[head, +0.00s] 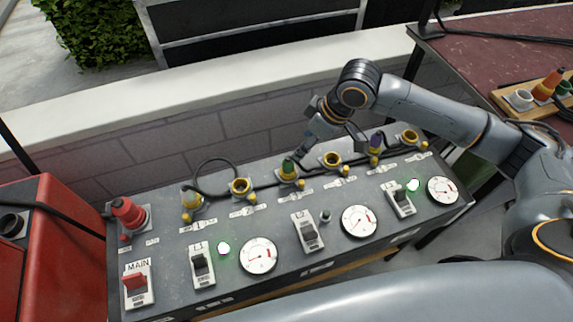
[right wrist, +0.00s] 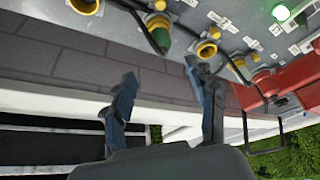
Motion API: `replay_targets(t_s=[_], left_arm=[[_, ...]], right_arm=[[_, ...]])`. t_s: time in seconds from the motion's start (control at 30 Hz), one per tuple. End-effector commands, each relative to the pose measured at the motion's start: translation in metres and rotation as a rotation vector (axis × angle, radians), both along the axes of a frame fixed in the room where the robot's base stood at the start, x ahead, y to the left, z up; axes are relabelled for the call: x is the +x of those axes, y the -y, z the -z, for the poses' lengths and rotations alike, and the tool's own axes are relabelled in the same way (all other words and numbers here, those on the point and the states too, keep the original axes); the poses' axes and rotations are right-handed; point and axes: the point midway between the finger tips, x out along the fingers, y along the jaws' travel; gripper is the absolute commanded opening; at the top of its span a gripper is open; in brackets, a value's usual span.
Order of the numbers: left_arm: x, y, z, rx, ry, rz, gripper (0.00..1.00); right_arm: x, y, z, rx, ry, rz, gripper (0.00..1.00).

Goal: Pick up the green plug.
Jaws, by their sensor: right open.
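The green plug (head: 288,167) sits in a yellow-rimmed socket on the grey panel (head: 275,205), near the middle of its back row. It also shows at the top of the right wrist view (right wrist: 160,39), beyond the fingers and a little left of centre. A black cable runs to it. My right gripper (head: 326,146) is above the back row, close to the green plug but apart from it. Its fingers (right wrist: 163,92) are spread wide in the right wrist view, with nothing between them. My left gripper is not in view.
Empty yellow sockets (head: 240,187) (head: 332,160) flank the green plug. A purple plug (head: 376,141) stands to the right. A red plug (head: 127,212) and red box (head: 40,240) are at left. Switches and gauges (head: 258,256) fill the front. A brick wall (head: 180,145) runs behind.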

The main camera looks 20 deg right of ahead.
Motion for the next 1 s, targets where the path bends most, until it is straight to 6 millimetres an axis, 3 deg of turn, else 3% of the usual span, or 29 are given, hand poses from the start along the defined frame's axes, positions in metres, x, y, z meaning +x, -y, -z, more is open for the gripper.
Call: replay_targets(t_s=[0.1,0.23,0.53,0.8,1.0], left_arm=[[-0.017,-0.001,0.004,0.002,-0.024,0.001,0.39],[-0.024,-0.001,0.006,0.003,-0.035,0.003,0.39],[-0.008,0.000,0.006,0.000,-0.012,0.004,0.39],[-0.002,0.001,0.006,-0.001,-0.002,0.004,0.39],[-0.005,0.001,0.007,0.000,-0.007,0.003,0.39]], right_arm=[[0.006,-0.008,0.026,0.000,-0.003,-0.001,0.57],[0.012,-0.015,0.046,0.001,-0.001,-0.002,0.57],[0.018,-0.022,0.069,0.000,0.000,-0.002,0.57],[0.026,-0.033,0.105,0.000,0.000,-0.002,0.57],[0.028,-0.034,0.109,0.000,0.002,-0.003,0.57]])
